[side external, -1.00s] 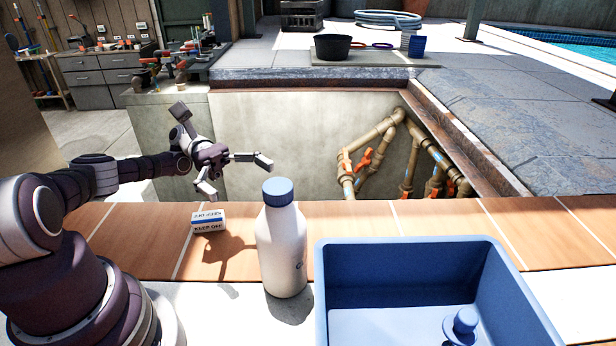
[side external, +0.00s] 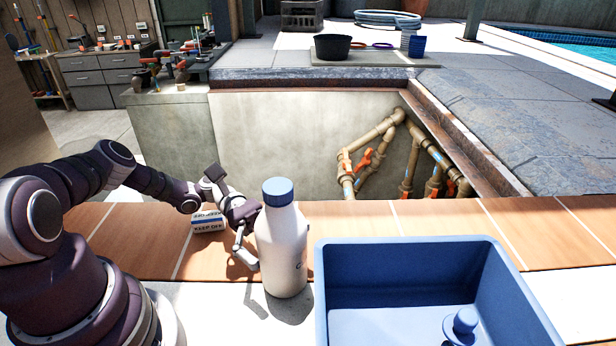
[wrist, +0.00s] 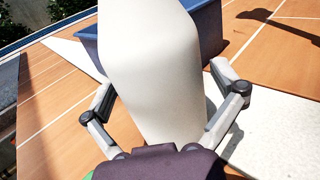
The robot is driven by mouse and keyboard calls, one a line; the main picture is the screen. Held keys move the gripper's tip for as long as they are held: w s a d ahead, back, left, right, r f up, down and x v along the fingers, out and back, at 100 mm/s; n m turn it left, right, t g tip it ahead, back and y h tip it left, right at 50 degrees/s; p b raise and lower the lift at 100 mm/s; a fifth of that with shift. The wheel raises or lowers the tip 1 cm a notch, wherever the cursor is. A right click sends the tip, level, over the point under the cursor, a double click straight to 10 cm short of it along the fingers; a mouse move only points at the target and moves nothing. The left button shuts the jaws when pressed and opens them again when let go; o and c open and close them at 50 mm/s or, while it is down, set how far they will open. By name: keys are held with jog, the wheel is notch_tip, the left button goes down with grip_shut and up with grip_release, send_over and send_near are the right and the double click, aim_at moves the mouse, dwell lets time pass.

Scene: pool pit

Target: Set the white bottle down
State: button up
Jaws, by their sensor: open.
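The white bottle (side external: 281,245) with a blue cap stands upright on the white strip of the work surface, left of the blue bin. My gripper (side external: 250,237) is at the bottle's left side, low beside its body, with one finger showing and the other hidden behind the bottle. In the wrist view the bottle (wrist: 150,75) fills the middle between the two spread fingers of my gripper (wrist: 160,92). The fingers are open, one on each side of it, with a gap visible at the left.
The blue bin (side external: 400,243) stands close to the bottle's right, with a blue knobbed piece (side external: 462,325) inside. A small "KEEP OFF" block (side external: 209,226) sits on the tiles close behind my gripper. Beyond the tiled ledge is an open pit with pipes (side external: 375,150).

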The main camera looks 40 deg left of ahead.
jog(key=d, duration=0.2)
jog(key=shift+d+r, duration=0.1)
jog(key=shift+d, duration=0.25)
jog(key=shift+c, duration=0.2)
jog(key=c, duration=1.1)
jog(key=shift+o, duration=0.2)
